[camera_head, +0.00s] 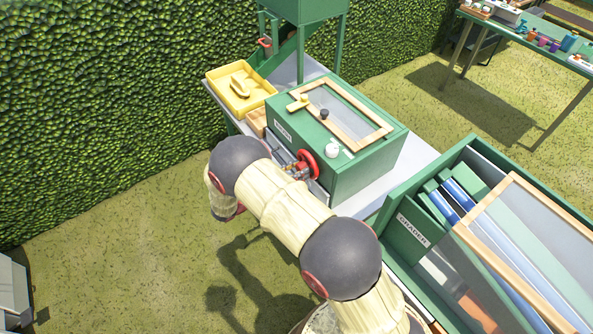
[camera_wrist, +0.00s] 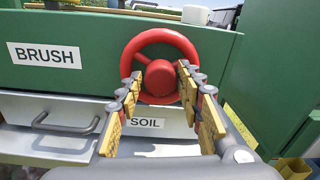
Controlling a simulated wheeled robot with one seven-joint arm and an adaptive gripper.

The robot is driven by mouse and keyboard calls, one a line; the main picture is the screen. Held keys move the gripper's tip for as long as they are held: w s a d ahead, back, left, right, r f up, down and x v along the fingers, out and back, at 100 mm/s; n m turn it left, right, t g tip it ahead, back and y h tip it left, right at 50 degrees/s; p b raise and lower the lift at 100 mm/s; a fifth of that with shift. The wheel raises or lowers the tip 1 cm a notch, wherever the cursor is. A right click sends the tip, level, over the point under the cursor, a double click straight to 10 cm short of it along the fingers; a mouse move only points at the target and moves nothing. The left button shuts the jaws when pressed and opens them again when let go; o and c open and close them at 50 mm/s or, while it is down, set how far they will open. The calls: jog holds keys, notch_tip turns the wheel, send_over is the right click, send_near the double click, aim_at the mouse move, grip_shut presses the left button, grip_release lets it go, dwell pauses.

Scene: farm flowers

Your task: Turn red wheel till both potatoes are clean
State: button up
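The red wheel (camera_wrist: 160,42) is on the front of the green box labelled BRUSH (camera_wrist: 90,65); it also shows in the head view (camera_head: 314,158). My gripper (camera_wrist: 161,74) is open, with one finger on each side of the wheel's hub, in front of its lower rim. I cannot tell whether the fingers touch the wheel. The box has a wood-framed window (camera_head: 345,110) on top. No potatoes can be made out through it.
A grey drawer (camera_wrist: 60,112) marked SOIL is below the wheel. A green GRADER bin (camera_head: 400,245) is at the right. Open grass (camera_head: 120,240) lies at the left.

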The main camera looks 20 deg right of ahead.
jog(key=c, duration=0.8)
jog(key=shift+o, duration=0.2)
